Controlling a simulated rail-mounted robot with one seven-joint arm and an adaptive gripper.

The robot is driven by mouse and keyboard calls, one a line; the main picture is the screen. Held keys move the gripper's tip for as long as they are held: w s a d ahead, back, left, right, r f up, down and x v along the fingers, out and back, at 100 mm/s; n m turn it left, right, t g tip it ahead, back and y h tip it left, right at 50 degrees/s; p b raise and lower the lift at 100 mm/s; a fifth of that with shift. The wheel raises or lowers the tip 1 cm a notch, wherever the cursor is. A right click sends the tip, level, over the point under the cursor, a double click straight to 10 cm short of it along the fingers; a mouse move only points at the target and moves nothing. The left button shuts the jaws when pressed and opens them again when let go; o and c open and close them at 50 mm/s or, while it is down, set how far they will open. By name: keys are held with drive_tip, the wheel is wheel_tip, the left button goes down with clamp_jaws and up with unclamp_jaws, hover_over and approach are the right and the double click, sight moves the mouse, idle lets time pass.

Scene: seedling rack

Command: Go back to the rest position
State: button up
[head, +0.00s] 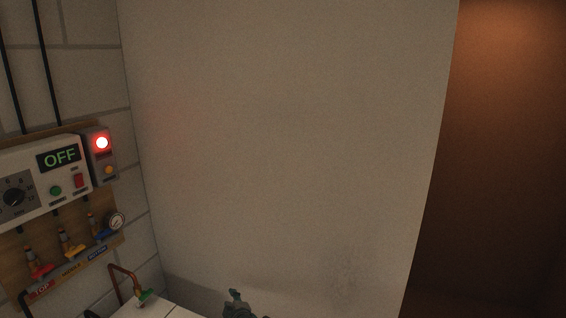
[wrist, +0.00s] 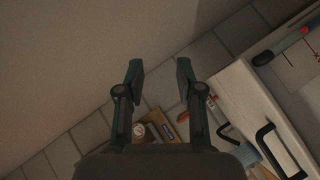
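My gripper (wrist: 158,78) is open in the wrist view, its two dark fingers apart with nothing between them. Beyond the fingers the wrist view shows a plain wall and tiles. In the head view only a small dark part of my gripper (head: 236,297) shows at the bottom edge, in front of the pale wall. The rest of the arm is out of the head view.
A control box (head: 40,178) reading OFF hangs at the left, beside a lit red lamp (head: 102,143). Below are red, yellow and blue valves (head: 70,243) and a gauge (head: 117,221). A white surface (wrist: 244,92) with a dark handle (wrist: 268,140) is at right in the wrist view.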

drive_tip(key=s+d+f+m+g+h, duration=0.2)
drive_tip(key=s+d+f+m+g, duration=0.15)
drive_tip(key=d, duration=0.65)
drive_tip(key=s+d+f+m+g+h, duration=0.25)
drive_tip(key=d+f+m, duration=0.25)
drive_tip(key=d, duration=0.4)
drive_tip(key=s+d+f+m+g+h, duration=0.2)
drive_tip(key=s+d+f+m+h, duration=0.15)
drive_tip(key=d, duration=0.65)
drive_tip(key=s+d+f+m+g+y, duration=0.1)
drive_tip(key=s+d+m+g, duration=0.2)
drive_tip(key=s, duration=0.4)
drive_tip(key=s+d+f+m+g+y, duration=0.1)
drive_tip(key=s+d+f+m+g, duration=0.1)
drive_tip(key=s, duration=0.4)
drive_tip(key=s+f+g+b, duration=0.7)
drive_tip(key=s+f+b, duration=0.3)
drive_tip(key=s+f, duration=1.8)
drive_tip(key=shift+s+f, duration=0.2)
drive_tip(key=shift+s, duration=0.6)
drive_tip(key=shift+d, duration=0.1)
